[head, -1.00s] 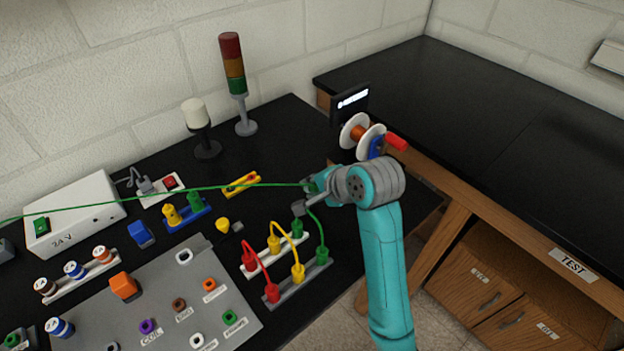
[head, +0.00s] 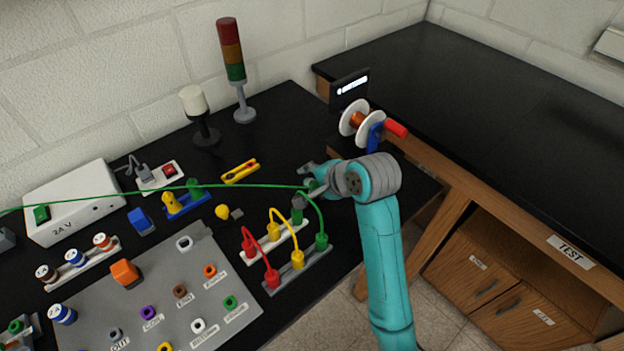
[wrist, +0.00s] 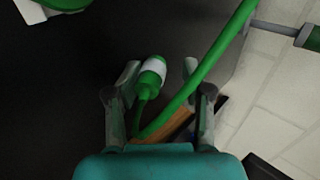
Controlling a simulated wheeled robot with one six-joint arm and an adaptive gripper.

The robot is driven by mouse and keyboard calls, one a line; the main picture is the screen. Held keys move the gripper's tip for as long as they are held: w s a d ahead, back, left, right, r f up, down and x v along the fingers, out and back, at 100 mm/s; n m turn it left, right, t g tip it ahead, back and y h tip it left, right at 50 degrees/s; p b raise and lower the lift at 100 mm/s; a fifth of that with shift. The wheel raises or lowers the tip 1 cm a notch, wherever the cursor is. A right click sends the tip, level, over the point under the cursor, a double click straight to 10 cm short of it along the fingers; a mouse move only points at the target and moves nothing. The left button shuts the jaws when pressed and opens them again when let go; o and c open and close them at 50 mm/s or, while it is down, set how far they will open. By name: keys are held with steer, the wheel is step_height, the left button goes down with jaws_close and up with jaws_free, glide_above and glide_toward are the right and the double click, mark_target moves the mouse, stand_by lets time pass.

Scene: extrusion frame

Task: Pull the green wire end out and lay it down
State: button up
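A green wire (head: 130,193) stretches from the left edge across the bench to my gripper (head: 305,187). In the wrist view its end (wrist: 152,72), a green tip with a white band, lies between my two fingers (wrist: 160,75), nearer the left one. There is a gap on the right side, so the fingers look open. A thick green wire (wrist: 215,60) also runs across near the right finger. In the head view the wire end is too small to make out at my gripper, which is above the bench behind the jumper rack.
Red, yellow and green jumper leads stand in a rack (head: 300,272) just below my gripper. A spool (head: 355,122) stands behind it. A grey panel with coloured sockets (head: 135,312) and a white 24 V box (head: 90,195) are to the left. Black bench shows around the yellow clip (head: 240,171).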

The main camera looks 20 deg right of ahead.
steer(key=v, duration=1.2)
stand_by(0.7)
